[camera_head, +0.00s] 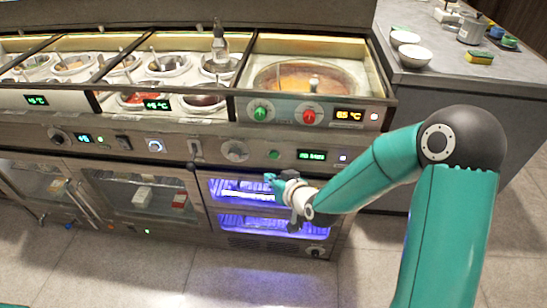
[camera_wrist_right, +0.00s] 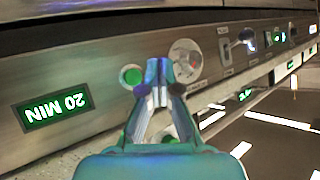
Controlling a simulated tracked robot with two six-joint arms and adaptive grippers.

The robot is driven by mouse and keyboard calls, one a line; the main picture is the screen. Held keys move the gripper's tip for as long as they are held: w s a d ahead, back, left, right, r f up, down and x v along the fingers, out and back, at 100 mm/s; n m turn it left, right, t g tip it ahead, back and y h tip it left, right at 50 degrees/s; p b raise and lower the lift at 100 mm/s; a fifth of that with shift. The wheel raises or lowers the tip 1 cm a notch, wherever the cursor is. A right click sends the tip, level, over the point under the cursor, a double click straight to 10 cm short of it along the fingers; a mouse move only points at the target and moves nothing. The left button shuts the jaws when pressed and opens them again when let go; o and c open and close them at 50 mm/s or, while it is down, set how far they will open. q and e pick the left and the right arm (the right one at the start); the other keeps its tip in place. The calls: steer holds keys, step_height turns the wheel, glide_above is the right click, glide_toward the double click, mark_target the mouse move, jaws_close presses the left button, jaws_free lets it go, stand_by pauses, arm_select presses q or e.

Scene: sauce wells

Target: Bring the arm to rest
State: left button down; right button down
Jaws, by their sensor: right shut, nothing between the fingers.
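My right arm (camera_head: 375,168) comes in from the right in the head view, teal with dark joints. My right gripper (camera_head: 272,180) is in front of the counter's lower front, near the blue-lit compartment. In the right wrist view the gripper (camera_wrist_right: 158,72) has its fingertips together with nothing between them. Behind the fingertips are a green button (camera_wrist_right: 131,76) and a round metal knob (camera_wrist_right: 186,58). I cannot tell from these views whether the fingertips touch the panel. My left gripper is not in view.
The counter holds sauce wells (camera_head: 168,64) and a large round pot (camera_head: 305,78) at its right. A green knob (camera_head: 261,112) and a red knob (camera_head: 308,116) are on the front. White bowls (camera_head: 414,55) stand on the side counter. The floor (camera_head: 130,268) in front is clear.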

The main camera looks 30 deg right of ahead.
stand_by(0.6)
steer(key=s+a+f+g+y, duration=0.1)
steer(key=s+a+f+g, duration=0.25)
steer(key=f, duration=0.45)
steer(key=s+a+f+g+y, duration=0.1)
steer(key=s+a+f+g, duration=0.1)
steer(key=s+a+f, duration=0.45)
steer(key=s+a+f+g+y, duration=0.1)
steer(key=s+f+g, duration=0.2)
steer(key=s+f, duration=0.25)
steer(key=s+a+f+g, duration=0.2)
steer(key=s+f, duration=0.2)
steer(key=s, duration=0.2)
step_height(320, 180, up, 18)
steer(key=s+g+p, duration=0.1)
steer(key=s+p, duration=0.1)
steer(key=p, duration=1.6)
steer(key=shift+r, duration=0.25)
steer(key=shift+s, duration=0.1)
